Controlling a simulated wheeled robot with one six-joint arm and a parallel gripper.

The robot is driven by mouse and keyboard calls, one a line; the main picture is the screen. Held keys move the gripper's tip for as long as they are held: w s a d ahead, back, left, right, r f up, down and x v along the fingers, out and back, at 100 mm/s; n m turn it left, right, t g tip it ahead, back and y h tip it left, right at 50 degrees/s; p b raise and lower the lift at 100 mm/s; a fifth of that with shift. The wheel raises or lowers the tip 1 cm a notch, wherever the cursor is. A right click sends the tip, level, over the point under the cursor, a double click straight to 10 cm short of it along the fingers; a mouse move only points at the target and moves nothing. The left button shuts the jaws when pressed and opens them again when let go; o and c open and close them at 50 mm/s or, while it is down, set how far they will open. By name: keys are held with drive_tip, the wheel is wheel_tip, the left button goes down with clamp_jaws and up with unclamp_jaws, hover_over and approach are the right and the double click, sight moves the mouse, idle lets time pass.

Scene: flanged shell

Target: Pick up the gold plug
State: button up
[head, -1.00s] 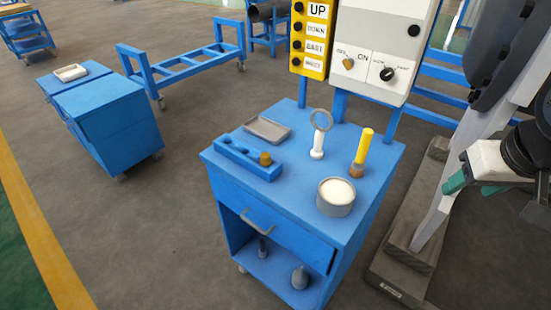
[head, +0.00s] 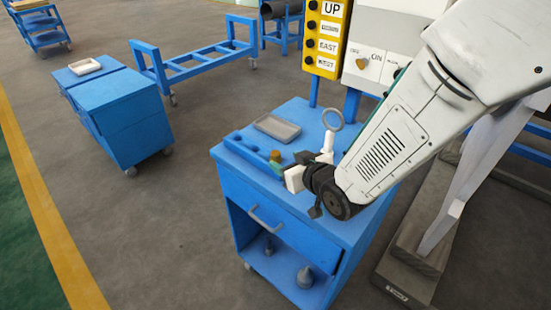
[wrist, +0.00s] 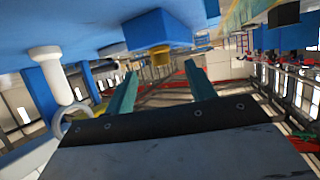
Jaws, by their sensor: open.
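The gold plug (head: 276,156) stands at the right end of a blue holder block (head: 245,149) on the blue cart. My gripper (head: 283,168) is just right of it, low over the cart top, and partly covers the block's end. In the wrist view, which is upside down, the gold plug (wrist: 160,58) shows below the blue block (wrist: 150,28), in line with the gap between my two teal fingers (wrist: 160,84). The fingers are apart with nothing between them. I cannot tell the exact distance to the plug.
A white stand with a grey ring (head: 331,130) is close behind my gripper; it also shows at left in the wrist view (wrist: 55,75). A grey tray (head: 277,128) lies at the back of the cart top (head: 240,167). My arm covers the cart's right side.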

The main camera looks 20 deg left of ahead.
sight(279, 157)
drive_tip(key=x, duration=0.6)
drive_tip(key=shift+a, duration=0.15)
drive_tip(key=c, duration=1)
